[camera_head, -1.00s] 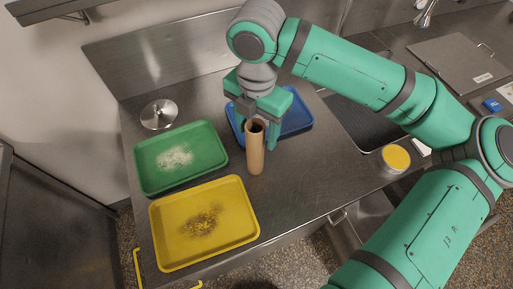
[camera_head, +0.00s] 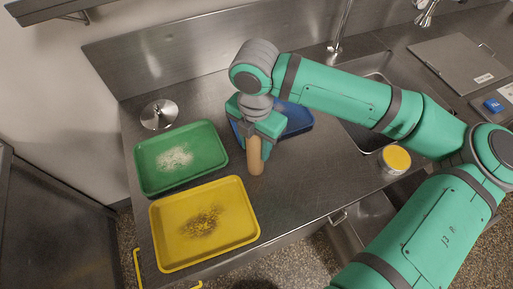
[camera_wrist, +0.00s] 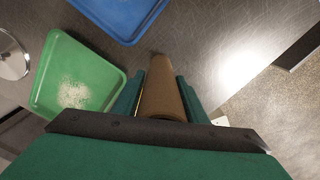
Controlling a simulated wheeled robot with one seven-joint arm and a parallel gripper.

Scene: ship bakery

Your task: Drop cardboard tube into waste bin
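The brown cardboard tube (camera_head: 256,158) stands upright on the steel counter, right of the yellow and green trays. My gripper (camera_head: 257,150) is lowered over its upper part, with one finger on each side. In the wrist view, the tube (camera_wrist: 163,92) lies between the two green fingers (camera_wrist: 160,100). A thin gap shows between the tube and the left finger, so the gripper looks open around it. The tube's top is hidden under my gripper in the head view. I cannot make out a waste bin in either view.
A green tray (camera_head: 207,137) with white powder, a yellow tray (camera_head: 240,225) with dark crumbs and a blue tray (camera_head: 297,118) surround the tube. A metal lid (camera_head: 159,114) is at the back left. A tin with yellow contents (camera_head: 396,158) is at the right, near the sink.

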